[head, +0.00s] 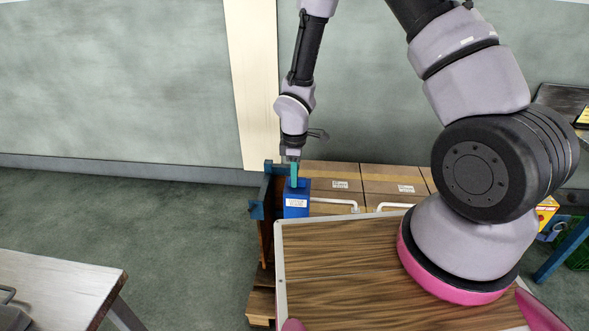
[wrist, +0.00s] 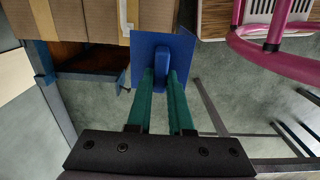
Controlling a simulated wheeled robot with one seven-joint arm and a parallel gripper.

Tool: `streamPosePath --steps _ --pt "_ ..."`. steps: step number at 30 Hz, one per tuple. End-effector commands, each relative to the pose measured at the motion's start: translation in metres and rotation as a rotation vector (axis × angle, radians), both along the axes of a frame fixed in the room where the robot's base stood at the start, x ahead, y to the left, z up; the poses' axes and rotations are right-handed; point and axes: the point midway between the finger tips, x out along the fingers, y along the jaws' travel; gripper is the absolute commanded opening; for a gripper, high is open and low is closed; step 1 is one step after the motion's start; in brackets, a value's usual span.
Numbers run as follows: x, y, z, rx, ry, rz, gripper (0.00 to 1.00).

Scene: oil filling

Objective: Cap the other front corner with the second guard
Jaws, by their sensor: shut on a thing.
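My gripper (head: 294,178) has its teal fingers shut on the raised tab of a blue guard (head: 296,205) with a white label. In the wrist view my gripper (wrist: 163,76) pinches the tab, and the flat blue guard (wrist: 144,48) spreads around it. The guard is at the left end of a row of cardboard boxes (head: 375,172), overlapping the corner of the boxes (wrist: 80,22) in the wrist view. I cannot tell whether it touches the cardboard. The other guard cannot be made out with certainty.
A blue-and-brown rack (head: 268,190) stands close left of the guard, above a wooden pallet (head: 261,304). A wood-topped surface with a pale rim (head: 340,265) lies in front of the boxes. A table (head: 60,285) is at lower left, with open floor (head: 150,225) beyond.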

Motion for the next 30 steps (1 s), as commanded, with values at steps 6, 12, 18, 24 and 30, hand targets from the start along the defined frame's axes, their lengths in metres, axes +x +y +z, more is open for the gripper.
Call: streamPosePath --steps 6,12,18,24,30 --pt "-0.001 0.0 -0.023 -0.001 0.001 0.001 0.0" --pt "0.0 0.0 -0.043 -0.001 0.001 -0.001 0.0" --pt "-0.001 0.0 -0.063 -0.001 0.002 0.001 0.0" --pt "0.0 0.0 -0.083 -0.001 0.0 -0.001 0.0" --pt "-0.001 0.0 -0.103 -0.001 0.001 -0.001 0.0"
